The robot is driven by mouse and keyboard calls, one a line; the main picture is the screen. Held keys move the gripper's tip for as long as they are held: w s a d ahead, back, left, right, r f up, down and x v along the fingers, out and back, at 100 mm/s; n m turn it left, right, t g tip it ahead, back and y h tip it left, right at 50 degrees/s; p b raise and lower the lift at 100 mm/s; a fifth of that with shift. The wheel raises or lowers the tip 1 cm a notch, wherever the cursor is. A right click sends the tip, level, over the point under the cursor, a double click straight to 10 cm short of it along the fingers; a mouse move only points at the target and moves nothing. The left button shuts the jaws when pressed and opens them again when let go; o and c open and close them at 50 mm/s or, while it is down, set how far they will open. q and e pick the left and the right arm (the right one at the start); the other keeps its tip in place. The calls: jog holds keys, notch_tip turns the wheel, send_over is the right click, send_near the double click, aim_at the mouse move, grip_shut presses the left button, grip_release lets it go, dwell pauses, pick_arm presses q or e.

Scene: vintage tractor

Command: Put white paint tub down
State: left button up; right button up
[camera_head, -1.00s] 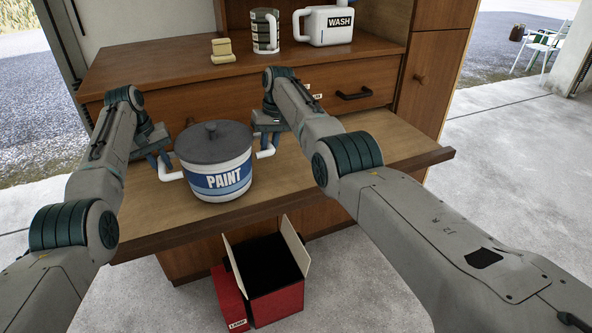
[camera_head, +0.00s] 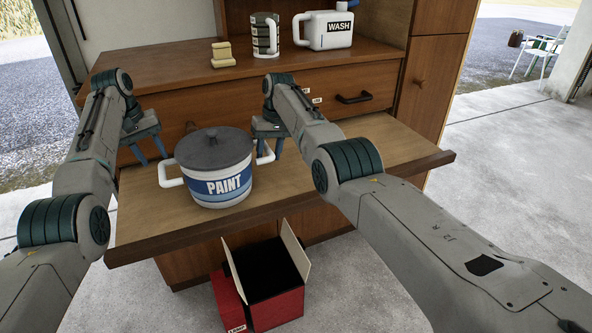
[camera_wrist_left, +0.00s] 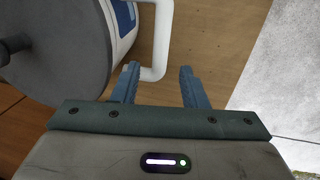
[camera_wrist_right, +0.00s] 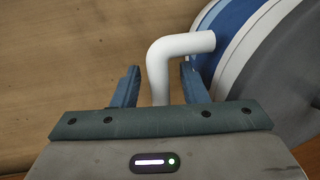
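The white paint tub (camera_head: 222,186) has a blue PAINT label, a grey lid (camera_head: 213,148) and a white handle on each side. It stands upright on the wooden pull-out board. My left gripper (camera_head: 152,158) is open, above and behind the left handle (camera_head: 171,171). In the left wrist view (camera_wrist_left: 160,85) its fingers are apart and that handle (camera_wrist_left: 157,60) lies just beyond them, nearer the left finger. My right gripper (camera_head: 267,148) is open at the right handle (camera_head: 266,156). In the right wrist view (camera_wrist_right: 158,88) that handle (camera_wrist_right: 158,70) runs between the spread fingers.
An open red box (camera_head: 275,290) stands on the floor below the board's front edge. A WASH jug (camera_head: 328,30), a mug (camera_head: 265,36) and a small cream object (camera_head: 222,53) stand on the shelf behind. The board (camera_head: 370,150) is clear to the right.

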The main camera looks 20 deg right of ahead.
pick_arm(q)
notch_tip(320, 180, up, 6)
jog(key=a, duration=0.1)
jog(key=shift+s+r, duration=0.15)
pick_arm(e)
notch_tip(320, 180, up, 7)
jog(key=d, duration=0.1)
jog(key=shift+d+r, duration=0.15)
jog(key=shift+d, duration=0.1)
